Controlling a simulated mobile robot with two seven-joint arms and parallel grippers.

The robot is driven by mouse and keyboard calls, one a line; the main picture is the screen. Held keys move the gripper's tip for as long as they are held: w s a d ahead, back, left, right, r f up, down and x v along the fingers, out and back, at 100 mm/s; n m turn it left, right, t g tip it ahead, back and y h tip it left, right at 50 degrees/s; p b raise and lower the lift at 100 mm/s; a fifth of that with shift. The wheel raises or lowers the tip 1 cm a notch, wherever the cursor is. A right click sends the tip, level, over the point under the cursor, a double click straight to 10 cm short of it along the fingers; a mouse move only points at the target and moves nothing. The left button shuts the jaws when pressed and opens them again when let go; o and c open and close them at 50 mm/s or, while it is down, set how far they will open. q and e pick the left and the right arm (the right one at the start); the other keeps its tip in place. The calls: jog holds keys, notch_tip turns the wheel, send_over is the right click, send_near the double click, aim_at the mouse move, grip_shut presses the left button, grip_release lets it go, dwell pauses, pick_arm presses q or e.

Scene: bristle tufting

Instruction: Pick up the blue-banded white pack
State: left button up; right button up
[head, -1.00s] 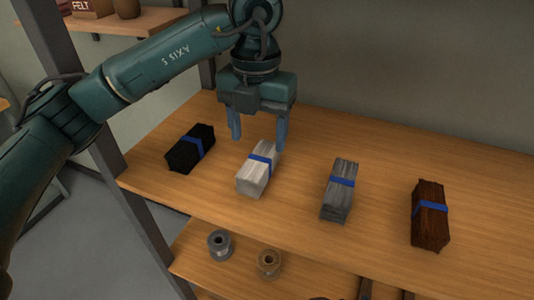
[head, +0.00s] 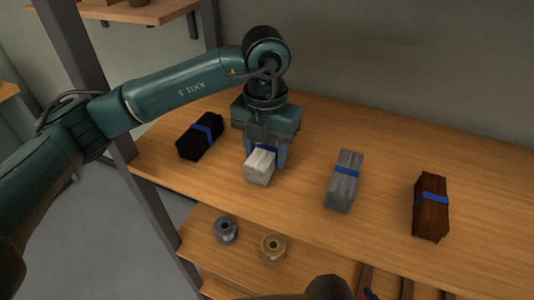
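The blue-banded white pack (head: 260,167) lies on the wooden shelf in the head view, second from the left in a row of packs. My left gripper (head: 265,155) is down over its far part, pointing downward. One finger is on each side of the pack, near the blue band. The gripper body and fingers hide the pack's far end and part of the band. The fingers are close to the pack's sides, but whether they press on it is not clear. The pack appears to rest on the shelf. My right gripper is not in view.
A black pack (head: 200,137) lies left of the white one, a grey pack (head: 343,187) and a brown pack (head: 431,215) to the right, all blue-banded. Two spools, grey (head: 226,230) and tan (head: 273,248), stand on a lower shelf. A dark post (head: 100,110) rises at left.

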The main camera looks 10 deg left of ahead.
pick_arm(q)
jog(key=c, duration=0.7)
jog(key=shift+r, duration=0.1)
